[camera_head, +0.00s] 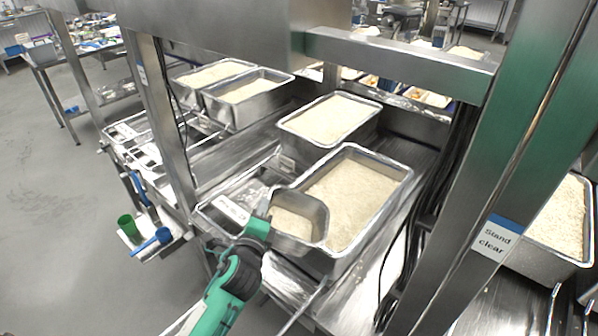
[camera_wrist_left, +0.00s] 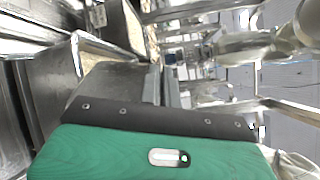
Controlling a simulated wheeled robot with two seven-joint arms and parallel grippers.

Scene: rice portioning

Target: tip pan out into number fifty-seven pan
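A small steel pan (camera_head: 322,222) with pale rice in it is at the end of my left arm in the head view. My left gripper (camera_head: 262,212) is shut on its left side. The small pan is over the near-left part of a large steel pan (camera_head: 402,181) full of rice and hides that corner. It looks roughly level or slightly tilted. In the left wrist view, a grey metal wall (camera_wrist_left: 118,82), likely the small pan, shows beyond the green gripper body. No number fifty-seven is readable on any pan. My right gripper is not in view.
Another rice pan (camera_head: 284,128) stands behind the large one, and two more stand at back left. A steel post (camera_head: 490,170) with a "Stand clear" sign (camera_head: 494,238) rises at right. A rice pan (camera_head: 545,262) stands beyond it. A green cup (camera_head: 128,228) is at left.

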